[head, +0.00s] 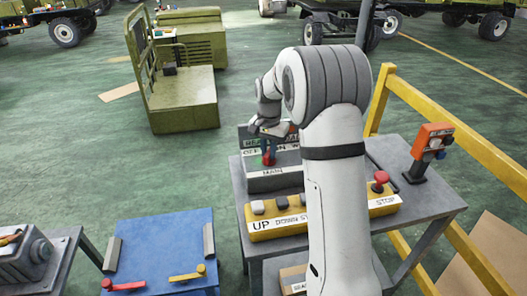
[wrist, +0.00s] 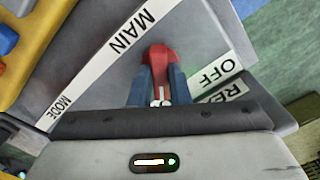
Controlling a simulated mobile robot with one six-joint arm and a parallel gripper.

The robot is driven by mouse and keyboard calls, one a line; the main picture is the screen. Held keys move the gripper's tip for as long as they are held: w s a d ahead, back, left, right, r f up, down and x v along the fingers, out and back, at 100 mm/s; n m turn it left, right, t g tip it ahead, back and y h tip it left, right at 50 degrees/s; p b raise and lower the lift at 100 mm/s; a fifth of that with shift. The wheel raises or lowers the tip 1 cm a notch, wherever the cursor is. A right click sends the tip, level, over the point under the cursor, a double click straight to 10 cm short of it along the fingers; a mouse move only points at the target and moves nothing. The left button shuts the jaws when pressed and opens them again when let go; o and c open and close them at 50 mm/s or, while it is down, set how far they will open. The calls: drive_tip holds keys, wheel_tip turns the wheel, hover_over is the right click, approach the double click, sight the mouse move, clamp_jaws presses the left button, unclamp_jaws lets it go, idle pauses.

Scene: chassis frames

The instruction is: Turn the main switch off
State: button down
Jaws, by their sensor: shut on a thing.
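The main switch is a grey box (head: 275,183) with a white MAIN label, on the grey workbench. It has a red handle (head: 268,159), which also shows in the wrist view (wrist: 160,55). My gripper (head: 268,147) is over the box, and its blue fingers are shut on the red handle from both sides in the wrist view (wrist: 161,72). An OFF label (wrist: 217,71) lies right of the handle there. The handle's lower part is between the fingers, and I cannot tell which setting it points to.
A yellow button box (head: 270,229) with UP, DOWN and STOP labels sits in front of the switch. A red-orange device (head: 430,142) stands at the bench's right. A yellow rail (head: 450,122) runs behind it. A blue table (head: 160,240) is at lower left.

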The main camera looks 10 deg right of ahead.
drive_tip(key=n, duration=0.4)
drive_tip(key=shift+w+d+r+n+b, duration=0.15)
drive_tip(key=shift+w+r+n+b, duration=0.05)
drive_tip(key=shift+w+n+b, duration=0.1)
drive_tip(key=n, duration=0.3)
drive_tip(key=shift+n, duration=0.3)
drive_tip(key=n, duration=0.4)
drive_tip(key=shift+b, duration=0.3)
drive_tip(key=shift+n, duration=1.9)
drive_tip(key=c, duration=1.4)
unclamp_jaws()
drive_tip(key=shift+f, duration=0.1)
drive_tip(key=shift+o, duration=0.2)
drive_tip(key=shift+s, duration=0.1)
